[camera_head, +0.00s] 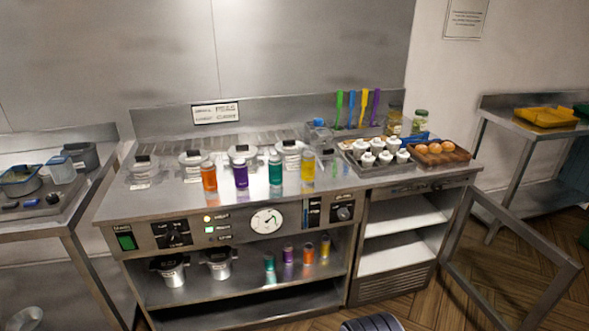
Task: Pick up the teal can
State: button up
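A teal can (275,171) stands upright on the steel counter (330,183), in a front row between a purple can (241,175) and a yellow can (308,167). An orange can (209,177) is at the left end of that row. A second, smaller-looking teal can (269,263) stands on the shelf below the control panel, left of small purple, orange and yellow cans.
Lidded steel pots (193,165) stand behind the counter row. A tray of white containers (375,160) and a brown tray (442,158) are to the right. The control panel (235,225) fronts the counter. An open metal frame (515,265) stands at lower right.

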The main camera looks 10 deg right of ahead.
aim_at(275, 163)
jog(key=i+j+u, duration=0.25)
jog(key=i, duration=0.55)
jog(key=i+u, duration=0.2)
jog(key=i, duration=0.6)
